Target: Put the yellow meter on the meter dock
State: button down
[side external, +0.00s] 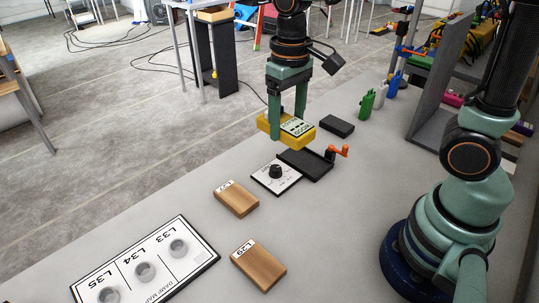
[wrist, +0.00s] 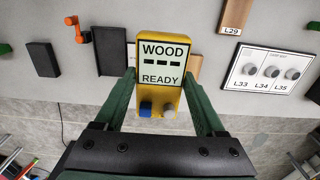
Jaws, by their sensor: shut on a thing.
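The yellow meter (side external: 285,129) is a boxy block with a label, held between the green fingers of my gripper (side external: 288,123). A shallow black tray (side external: 306,164), which looks like the meter dock, lies just below and right of the meter in the side view.
An orange lever (side external: 338,152) stands at the tray's right end. A white panel with a black knob (side external: 275,173) adjoins its left. A black block (side external: 337,126) lies behind. Two wooden blocks (side external: 236,198) (side external: 259,263) and a damp map board (side external: 146,266) lie nearer.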

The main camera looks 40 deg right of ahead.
jog(key=d, duration=0.6)
send_over(297, 225)
notch_tip(297, 225, down, 14)
jog(key=shift+f, duration=2.25)
jog(key=shift+f, duration=0.15)
grip_release()
